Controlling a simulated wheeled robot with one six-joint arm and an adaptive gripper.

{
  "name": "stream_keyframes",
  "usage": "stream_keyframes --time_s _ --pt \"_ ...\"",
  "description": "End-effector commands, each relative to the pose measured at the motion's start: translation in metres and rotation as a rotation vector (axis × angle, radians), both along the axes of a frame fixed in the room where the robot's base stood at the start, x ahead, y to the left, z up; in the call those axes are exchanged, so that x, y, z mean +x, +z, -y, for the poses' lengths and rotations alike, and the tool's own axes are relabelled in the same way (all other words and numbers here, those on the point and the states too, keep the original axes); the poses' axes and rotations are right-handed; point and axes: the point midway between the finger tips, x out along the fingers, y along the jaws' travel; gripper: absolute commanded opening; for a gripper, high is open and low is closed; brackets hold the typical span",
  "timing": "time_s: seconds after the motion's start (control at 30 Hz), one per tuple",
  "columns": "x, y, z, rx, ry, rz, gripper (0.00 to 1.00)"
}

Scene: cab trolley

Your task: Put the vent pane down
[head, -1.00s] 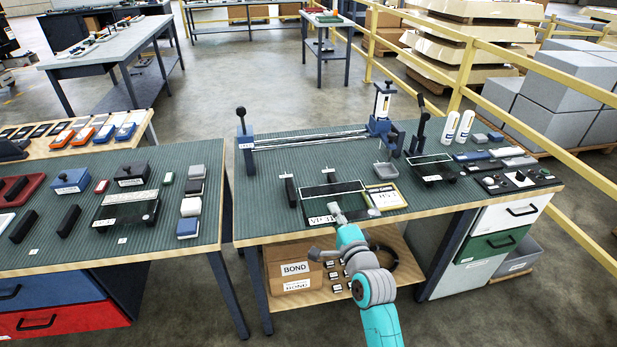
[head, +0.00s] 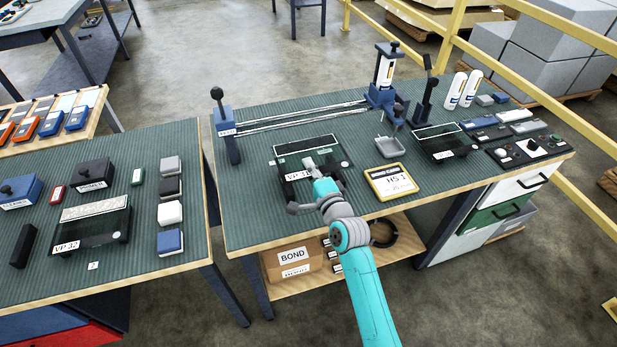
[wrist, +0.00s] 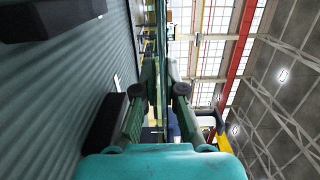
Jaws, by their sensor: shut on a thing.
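The vent pane (head: 330,154) is a dark glass pane with a pale-edged strip along its far side and a white label starting "VP 3". It is over the left half of the right bench (head: 255,225). My gripper (head: 312,167) is shut on its near side. In the wrist view my gripper (wrist: 162,95) has its fingers on both faces of the pane, which shows edge-on. Dark blocks (wrist: 104,128) stand on the bench beside and below the pane. I cannot tell whether the pane touches them.
A yellow-framed card (head: 392,181) marked "HS 1" lies right of the pane. A rail fixture (head: 300,115) runs behind. The left bench (head: 150,265) holds a pane and several blocks.

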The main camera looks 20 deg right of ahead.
Motion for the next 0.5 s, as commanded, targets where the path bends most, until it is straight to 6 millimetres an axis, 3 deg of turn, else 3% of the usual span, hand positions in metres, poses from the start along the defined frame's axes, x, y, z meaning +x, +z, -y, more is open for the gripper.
stream_keyframes --time_s 0.5 --pt "0.0 -0.049 0.0 0.002 0.0 0.003 0.0"
